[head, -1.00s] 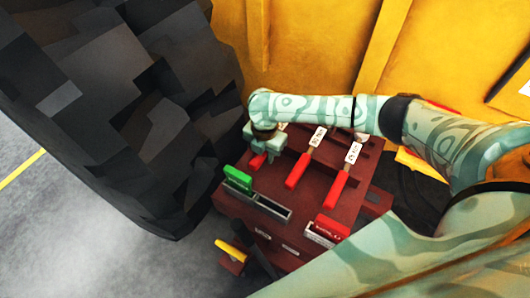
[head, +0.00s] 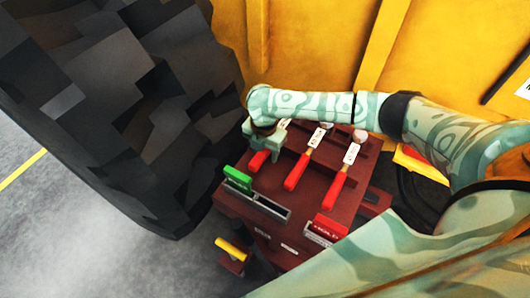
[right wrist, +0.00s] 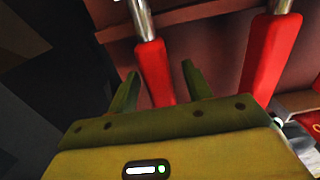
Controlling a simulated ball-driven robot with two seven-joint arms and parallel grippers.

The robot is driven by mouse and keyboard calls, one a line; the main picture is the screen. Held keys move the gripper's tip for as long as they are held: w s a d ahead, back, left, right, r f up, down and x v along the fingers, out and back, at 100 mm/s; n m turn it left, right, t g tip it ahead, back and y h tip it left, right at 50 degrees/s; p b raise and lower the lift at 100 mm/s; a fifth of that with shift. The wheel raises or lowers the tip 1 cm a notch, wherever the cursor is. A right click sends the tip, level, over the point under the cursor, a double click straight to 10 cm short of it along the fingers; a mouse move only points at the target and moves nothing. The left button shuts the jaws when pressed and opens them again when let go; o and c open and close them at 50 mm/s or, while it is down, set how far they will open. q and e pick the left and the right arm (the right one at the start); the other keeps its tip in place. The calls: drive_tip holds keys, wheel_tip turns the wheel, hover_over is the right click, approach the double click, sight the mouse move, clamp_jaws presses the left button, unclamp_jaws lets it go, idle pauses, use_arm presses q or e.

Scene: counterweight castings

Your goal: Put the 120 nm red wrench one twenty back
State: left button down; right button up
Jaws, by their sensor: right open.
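Three red-handled wrenches lie side by side on the dark red rack (head: 272,190): a left one (head: 258,161), a middle one (head: 297,172) and a right one (head: 336,190). Their white labels are too small to read, so I cannot tell which is the 120. My right gripper (head: 268,146) is over the left wrench and hides its upper part. In the right wrist view my right gripper (right wrist: 158,74) is open, its fingers on either side of a red handle (right wrist: 155,72), not closed on it. A second red handle (right wrist: 268,52) lies to the right. My left gripper is not seen.
A green block (head: 238,178), a red block (head: 329,226) and a yellow handle (head: 231,248) are at the rack's front. A big black faceted mass (head: 110,110) stands close on the left. A yellow wall (head: 320,50) rises behind.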

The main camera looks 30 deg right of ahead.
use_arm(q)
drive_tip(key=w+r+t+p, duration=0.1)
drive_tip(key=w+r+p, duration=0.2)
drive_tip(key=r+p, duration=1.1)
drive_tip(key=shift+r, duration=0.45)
use_arm(e)
wheel_tip(320, 180, up, 21)
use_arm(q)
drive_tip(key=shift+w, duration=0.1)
use_arm(e)
drive_tip(key=shift+a, duration=0.1)
